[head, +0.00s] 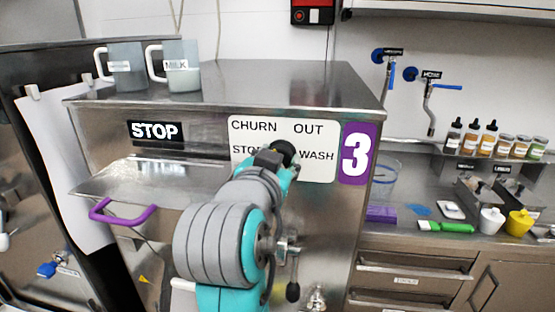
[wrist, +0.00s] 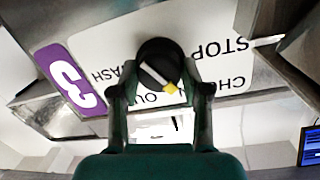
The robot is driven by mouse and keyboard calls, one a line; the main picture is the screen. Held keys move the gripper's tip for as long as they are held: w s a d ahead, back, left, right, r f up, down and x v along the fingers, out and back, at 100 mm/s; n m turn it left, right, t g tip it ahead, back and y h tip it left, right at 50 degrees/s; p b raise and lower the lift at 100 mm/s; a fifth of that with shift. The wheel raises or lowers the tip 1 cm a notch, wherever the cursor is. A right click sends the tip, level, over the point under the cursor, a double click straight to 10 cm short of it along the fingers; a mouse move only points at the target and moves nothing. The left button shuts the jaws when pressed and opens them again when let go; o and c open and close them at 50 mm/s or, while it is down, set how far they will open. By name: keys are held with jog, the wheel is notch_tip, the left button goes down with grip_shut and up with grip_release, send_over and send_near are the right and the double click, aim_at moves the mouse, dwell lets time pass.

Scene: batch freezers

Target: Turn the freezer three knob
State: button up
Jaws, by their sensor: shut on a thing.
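The freezer three knob is a round black dial (wrist: 160,65) with a white pointer strip and a yellow tip. It sits on the white label plate (head: 250,128) marked CHURN, OUT, STOP and WASH, next to the purple 3 sign (head: 356,152). In the wrist view, where the labels appear upside down, the yellow tip points lower right, between OUT and CHURN. My gripper (wrist: 159,88) is shut on the knob, one finger at each side. In the head view, my gripper (head: 272,158) hides part of STOP and most of the knob (head: 284,148).
A purple handle (head: 122,212) juts out at the left front. A counter with bottles (head: 472,140), a green-handled tool (head: 446,227) and small pots (head: 491,221) lies to the right.

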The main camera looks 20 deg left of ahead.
dwell(0.4)
jog(key=o, duration=1.1)
jog(key=shift+o, duration=0.2)
jog(key=shift+s, duration=0.1)
jog(key=v, duration=1.1)
jog(key=shift+s, duration=0.35)
jog(key=shift+d, duration=0.1)
